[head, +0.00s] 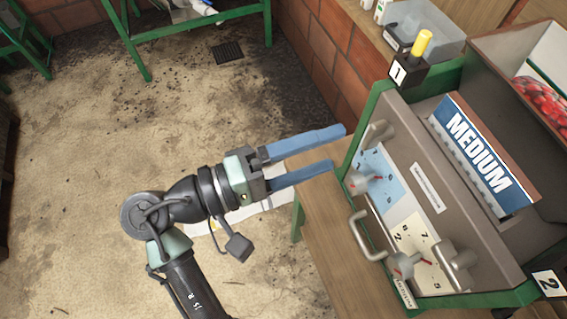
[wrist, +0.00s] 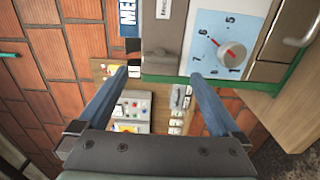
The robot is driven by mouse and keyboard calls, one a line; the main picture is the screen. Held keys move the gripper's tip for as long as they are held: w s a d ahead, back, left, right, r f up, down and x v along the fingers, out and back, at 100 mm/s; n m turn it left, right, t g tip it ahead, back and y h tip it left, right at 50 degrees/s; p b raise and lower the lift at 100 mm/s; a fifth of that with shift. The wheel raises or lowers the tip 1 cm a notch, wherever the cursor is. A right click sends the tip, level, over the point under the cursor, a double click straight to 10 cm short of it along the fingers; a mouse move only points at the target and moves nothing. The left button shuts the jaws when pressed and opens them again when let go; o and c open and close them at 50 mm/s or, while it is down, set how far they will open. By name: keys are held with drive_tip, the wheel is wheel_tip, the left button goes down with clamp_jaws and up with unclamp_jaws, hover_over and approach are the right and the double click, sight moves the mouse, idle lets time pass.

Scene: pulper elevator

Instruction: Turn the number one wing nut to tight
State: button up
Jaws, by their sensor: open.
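A grey machine (head: 425,192) with green edges stands at right. A black block with a "1" label (head: 398,71) and yellow top is at its far corner. A grey metal fitting (head: 378,133) is nearest that label; I cannot tell if it is the number one wing nut. Below it, a grey knob (head: 362,183) with a red pointer sits on a blue numbered dial; the knob also shows in the wrist view (wrist: 231,53). My gripper (head: 337,148) is open and empty, its blue fingers left of the panel, apart from the knob. No tight mark is legible.
A curved handle (head: 361,236), a second knob (head: 405,264) on a cream dial and another grey fitting (head: 455,262) are lower on the panel. A "2" label (head: 548,283) marks the near corner. A brick wall (head: 340,55) stands behind.

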drive_tip(key=v, duration=0.5)
drive_tip(key=shift+a+b, duration=0.1)
drive_tip(key=shift+b, duration=0.2)
